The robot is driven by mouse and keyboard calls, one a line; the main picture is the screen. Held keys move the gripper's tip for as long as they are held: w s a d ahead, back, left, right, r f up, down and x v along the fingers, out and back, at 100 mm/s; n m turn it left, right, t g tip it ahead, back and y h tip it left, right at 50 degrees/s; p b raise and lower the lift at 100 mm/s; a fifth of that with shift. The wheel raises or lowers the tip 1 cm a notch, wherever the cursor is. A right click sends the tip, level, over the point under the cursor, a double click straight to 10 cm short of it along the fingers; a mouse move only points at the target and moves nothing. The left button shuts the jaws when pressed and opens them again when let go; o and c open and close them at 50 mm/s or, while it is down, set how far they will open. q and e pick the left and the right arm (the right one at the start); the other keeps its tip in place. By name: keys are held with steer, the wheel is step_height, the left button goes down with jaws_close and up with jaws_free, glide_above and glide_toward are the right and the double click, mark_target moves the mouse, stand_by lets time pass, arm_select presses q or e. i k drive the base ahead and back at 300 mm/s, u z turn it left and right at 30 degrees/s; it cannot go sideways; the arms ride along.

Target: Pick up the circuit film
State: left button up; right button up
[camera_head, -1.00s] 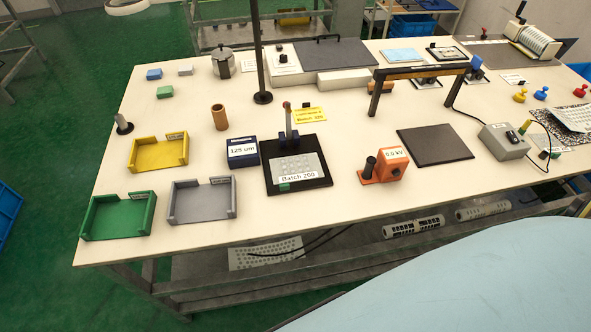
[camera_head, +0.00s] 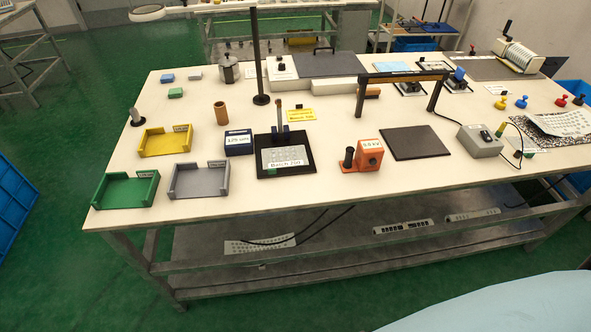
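A grey sheet with pale dots (camera_head: 284,156) lies flat on a black plate (camera_head: 262,172) in the middle of the table, with a "Batch 200" label on its front. Another pale sheet with printed marks (camera_head: 568,122) lies at the right end, partly over a black-and-white speckled sheet (camera_head: 530,122). A dotted white sheet (camera_head: 258,245) lies on the lower shelf. I cannot tell from labels which of these is the circuit film. Neither of my grippers shows.
Green (camera_head: 125,190), grey (camera_head: 200,182) and yellow (camera_head: 165,143) trays stand at the left. An orange "0.0 kV" box (camera_head: 369,157), a dark flat pad (camera_head: 415,143) and a black arch (camera_head: 402,77) stand right of the middle. A tall post (camera_head: 257,60) rises behind. Front table edge is clear.

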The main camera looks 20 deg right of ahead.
mark_target(285, 158)
steer(key=z, duration=0.8)
steer(key=i, duration=0.25)
